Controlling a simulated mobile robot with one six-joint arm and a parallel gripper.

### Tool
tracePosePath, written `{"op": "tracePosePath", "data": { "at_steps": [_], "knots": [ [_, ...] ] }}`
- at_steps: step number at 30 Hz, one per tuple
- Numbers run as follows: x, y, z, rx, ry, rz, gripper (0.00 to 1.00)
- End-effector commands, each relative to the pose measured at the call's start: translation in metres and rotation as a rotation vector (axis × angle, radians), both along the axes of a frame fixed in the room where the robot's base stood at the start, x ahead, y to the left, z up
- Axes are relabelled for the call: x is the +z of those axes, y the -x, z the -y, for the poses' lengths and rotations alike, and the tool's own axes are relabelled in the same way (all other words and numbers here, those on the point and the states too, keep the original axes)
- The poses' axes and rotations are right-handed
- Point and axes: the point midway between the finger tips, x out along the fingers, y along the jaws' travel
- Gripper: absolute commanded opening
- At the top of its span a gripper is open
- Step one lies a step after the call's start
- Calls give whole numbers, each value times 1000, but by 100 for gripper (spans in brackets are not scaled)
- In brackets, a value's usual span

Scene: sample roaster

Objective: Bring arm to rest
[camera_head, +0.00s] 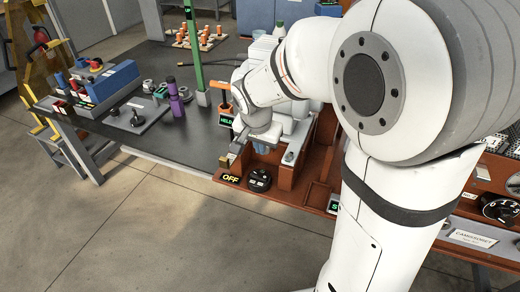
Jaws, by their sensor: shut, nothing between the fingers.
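My white arm fills the right half of the head view and reaches toward the back left over the workbench. My gripper (230,158) is at the arm's far end, low over the left edge of a red-brown machine (225,190). It looks small and dark, and it is shut with nothing held. It is close to the machine's edge; I cannot tell whether it touches. Below it on the machine are a black label reading OFF (231,179) and a black knob (260,180). My arm hides much of the machine.
A green post (193,45) and an orange-handled part with a HELD label (225,120) stand near my wrist. The floor (120,230) in front is clear.

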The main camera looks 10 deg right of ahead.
Motion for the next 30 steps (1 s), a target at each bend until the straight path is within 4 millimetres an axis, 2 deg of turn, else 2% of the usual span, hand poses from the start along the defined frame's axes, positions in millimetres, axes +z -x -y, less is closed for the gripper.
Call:
{"op": "tracePosePath", "data": {
  "at_steps": [13, 17, 20, 24, 27, 30],
  "knots": [
    [1, 0, 0, 0, 0, 0, 0],
    [17, 10, 7, 24, 5, -4, 0],
    [48, 33, 18, 90, 12, -17, 0],
    [98, 83, 37, 235, 22, -43, 0],
    [124, 119, 45, 346, 26, -59, 0],
    [141, 148, 50, 444, 28, -68, 0]
  ]
}}
